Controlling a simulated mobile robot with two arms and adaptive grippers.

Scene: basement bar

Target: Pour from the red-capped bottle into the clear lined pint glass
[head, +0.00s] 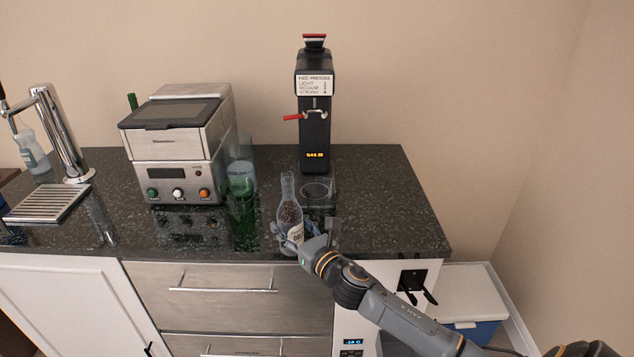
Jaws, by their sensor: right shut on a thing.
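My right gripper (303,240) comes in from the lower right and is shut around the lower part of a clear bottle (289,205). The bottle stands near upright at the counter's front edge, with dark contents and a pale label. I see no red cap on it. A tall clear glass (242,172) stands to its left, beside the steel machine, with green showing at and below it. Lines on this glass are too small to make out. Another clear round vessel (317,188) sits under the black dispenser. My left gripper is not in view.
The black dispenser (314,125) with a red lever stands at the back. The steel machine (182,150) takes up the middle left. A tap (60,135), a drip tray (48,203) and a pale bottle (30,150) are at far left. The dark counter (385,200) is clear at right.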

